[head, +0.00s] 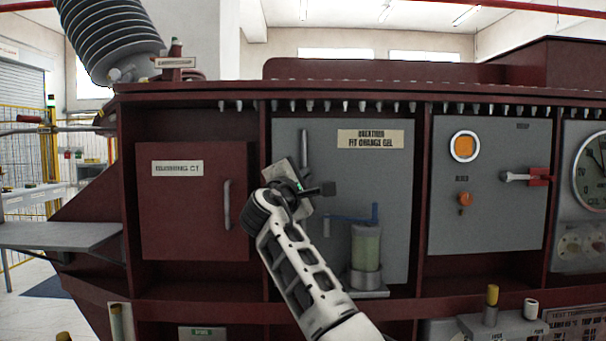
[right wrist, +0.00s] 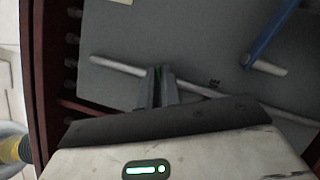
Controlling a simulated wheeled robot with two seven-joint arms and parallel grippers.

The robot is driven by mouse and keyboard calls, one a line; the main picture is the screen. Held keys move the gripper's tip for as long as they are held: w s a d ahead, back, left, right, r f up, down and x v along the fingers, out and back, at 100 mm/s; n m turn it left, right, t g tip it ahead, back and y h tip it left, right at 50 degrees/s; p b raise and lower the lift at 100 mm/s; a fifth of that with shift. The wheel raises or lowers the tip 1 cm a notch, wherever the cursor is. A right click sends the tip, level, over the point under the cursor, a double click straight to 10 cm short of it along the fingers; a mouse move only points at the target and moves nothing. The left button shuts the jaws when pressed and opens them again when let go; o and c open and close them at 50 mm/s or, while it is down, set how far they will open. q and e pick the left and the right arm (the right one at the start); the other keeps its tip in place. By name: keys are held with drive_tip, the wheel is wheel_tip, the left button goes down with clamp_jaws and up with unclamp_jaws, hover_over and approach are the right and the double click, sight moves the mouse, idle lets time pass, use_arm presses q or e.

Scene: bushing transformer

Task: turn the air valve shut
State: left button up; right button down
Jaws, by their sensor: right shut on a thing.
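My right gripper (head: 300,180) is in front of the grey breather panel (head: 395,170), at its left side. In the right wrist view its two fingers (right wrist: 161,88) are close together on a long, thin grey bar (right wrist: 115,67). The bar's upper end also shows above the gripper in the head view (head: 304,142); the gripper hides its middle. I cannot tell whether this bar is the air valve's handle. A bent blue pipe or lever (head: 350,218) is to the right of the gripper, apart from it, and also shows in the right wrist view (right wrist: 272,35). My left gripper is not in view.
A breather jar (head: 366,248) stands below the blue part. A red cabinet door (head: 190,225) with a handle is on the left. A grey shelf (head: 60,237) juts out at far left.

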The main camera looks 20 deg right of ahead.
use_arm(q)
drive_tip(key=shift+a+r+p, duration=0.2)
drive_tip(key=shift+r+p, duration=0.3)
drive_tip(key=shift+p, duration=0.55)
use_arm(e)
drive_tip(key=m, duration=0.1)
drive_tip(key=m+g, duration=0.1)
drive_tip(key=m, duration=0.1)
drive_tip(key=m+g, duration=0.1)
drive_tip(key=m, duration=0.1)
drive_tip(key=shift+a+f+y, duration=0.1)
drive_tip(key=shift+f+y, duration=0.25)
drive_tip(key=shift+y, duration=0.05)
drive_tip(key=shift+m, duration=0.3)
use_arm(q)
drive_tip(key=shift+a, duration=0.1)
use_arm(e)
drive_tip(key=c, duration=1.6)
unclamp_jaws()
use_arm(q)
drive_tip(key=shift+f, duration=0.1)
use_arm(e)
drive_tip(key=shift+r, duration=0.1)
